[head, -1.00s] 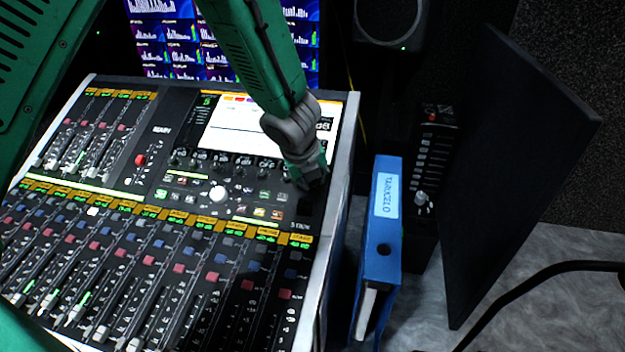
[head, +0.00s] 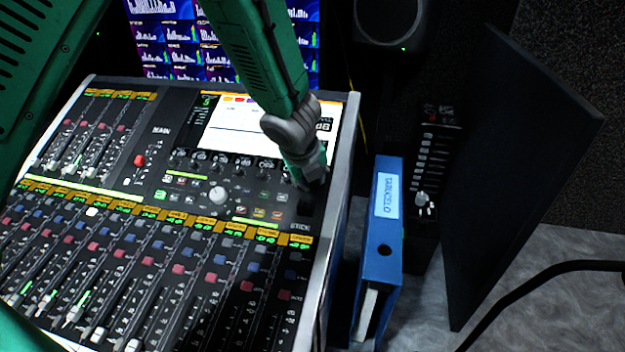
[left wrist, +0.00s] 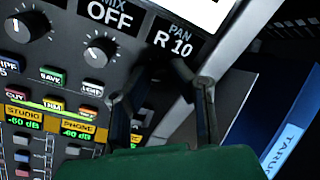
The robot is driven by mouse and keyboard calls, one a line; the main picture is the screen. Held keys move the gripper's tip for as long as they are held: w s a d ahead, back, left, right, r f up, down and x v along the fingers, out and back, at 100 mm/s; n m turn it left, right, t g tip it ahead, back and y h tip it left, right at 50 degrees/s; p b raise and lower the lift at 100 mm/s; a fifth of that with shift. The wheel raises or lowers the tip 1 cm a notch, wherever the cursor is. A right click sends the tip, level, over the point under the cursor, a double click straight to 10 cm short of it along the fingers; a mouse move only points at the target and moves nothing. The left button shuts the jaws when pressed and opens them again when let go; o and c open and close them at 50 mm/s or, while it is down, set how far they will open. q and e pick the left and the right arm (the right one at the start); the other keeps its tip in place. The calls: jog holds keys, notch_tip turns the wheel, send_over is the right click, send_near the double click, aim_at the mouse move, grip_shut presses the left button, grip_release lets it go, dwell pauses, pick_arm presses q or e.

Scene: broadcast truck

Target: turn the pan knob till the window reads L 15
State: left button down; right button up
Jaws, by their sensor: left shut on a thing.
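The pan window (left wrist: 172,42) reads R 10 in the left wrist view, at the right end of the console's row of knobs. My left gripper (left wrist: 160,92) is shut on the pan knob just below this window. The knob is dark and mostly hidden between the fingers, so its pointer cannot be made out. In the head view my left gripper (head: 314,184) reaches down to the console's right edge, and its fingers hide the knob. My right gripper is not in view.
A neighbouring knob (left wrist: 100,52) under a window reading OFF sits left of the gripper. The mixing console (head: 335,215) has a bright screen (head: 235,125) behind the knobs. A blue binder (head: 380,255) stands right of the console, with a dark upright panel (head: 505,180) beyond it.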

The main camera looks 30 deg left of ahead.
pick_arm(q)
jog(key=shift+w+r+n, duration=0.3)
dwell(0.9)
jog(key=c, duration=1.5)
grip_release()
jog(key=shift+o, duration=0.3)
jog(key=shift+s+f, duration=0.1)
jog(key=shift+s, duration=0.05)
jog(key=v, duration=1.1)
jog(key=shift+s+r, duration=0.25)
jog(key=shift+r, duration=0.1)
